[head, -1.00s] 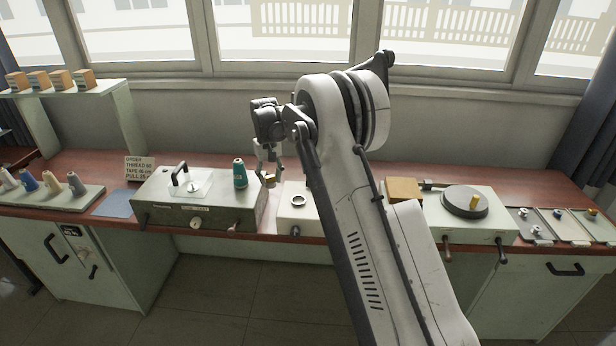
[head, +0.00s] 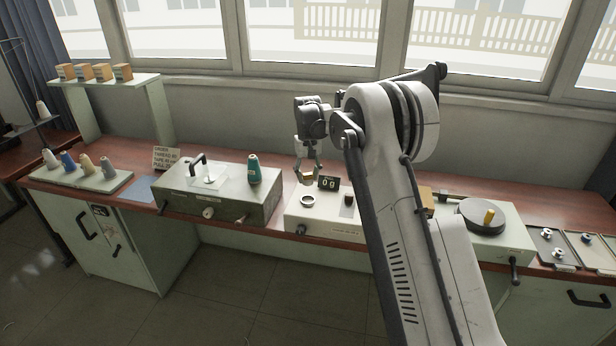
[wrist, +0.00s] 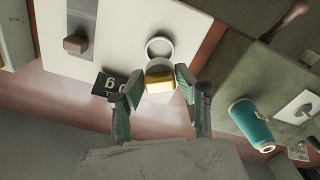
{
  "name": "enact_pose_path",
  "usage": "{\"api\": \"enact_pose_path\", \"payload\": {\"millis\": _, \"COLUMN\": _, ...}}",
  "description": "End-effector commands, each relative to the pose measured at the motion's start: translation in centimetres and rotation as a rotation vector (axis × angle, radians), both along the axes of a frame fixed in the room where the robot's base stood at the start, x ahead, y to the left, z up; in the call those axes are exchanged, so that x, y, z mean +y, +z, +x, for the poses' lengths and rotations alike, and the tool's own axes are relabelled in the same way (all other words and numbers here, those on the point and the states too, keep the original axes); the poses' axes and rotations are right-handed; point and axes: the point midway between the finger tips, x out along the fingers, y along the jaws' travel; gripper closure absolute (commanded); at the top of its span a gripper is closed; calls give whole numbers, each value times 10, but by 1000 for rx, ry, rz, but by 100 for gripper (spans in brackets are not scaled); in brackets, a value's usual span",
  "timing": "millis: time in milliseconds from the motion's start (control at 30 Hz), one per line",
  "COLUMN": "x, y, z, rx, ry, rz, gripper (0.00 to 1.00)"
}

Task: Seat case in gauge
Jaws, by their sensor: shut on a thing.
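My gripper (wrist: 161,88) is shut on a small case (wrist: 160,68), silver on top with a gold-coloured side, between its two fingers. In the head view my gripper (head: 309,174) hangs over the pale gauge box (head: 316,224), with the gold part of the case (head: 308,178) just visible. The gauge's round ring (head: 307,201) lies below and in front of it. In the wrist view the ring (wrist: 159,47) appears just beyond the case, which slightly overlaps its near edge. The case looks raised above the gauge; the exact gap cannot be told.
A black display (head: 329,183) reading "0 g" and a small brown block (head: 348,198) sit on the gauge. Left stands a green-grey box (head: 222,203) with a teal thread cone (head: 254,170). Right is a machine with a dark turntable (head: 482,216).

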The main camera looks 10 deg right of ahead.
Motion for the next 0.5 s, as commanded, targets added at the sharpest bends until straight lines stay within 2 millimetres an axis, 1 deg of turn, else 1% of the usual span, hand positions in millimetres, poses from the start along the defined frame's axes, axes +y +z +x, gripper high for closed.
{"api": "enact_pose_path", "payload": {"millis": 167, "x": 0, "y": -10, "z": 0, "rx": 0, "ry": 0, "rz": 0, "gripper": 95}}
{"api": "enact_pose_path", "payload": {"millis": 500, "x": 0, "y": -38, "z": 0, "rx": 0, "ry": 0, "rz": 0, "gripper": 95}}
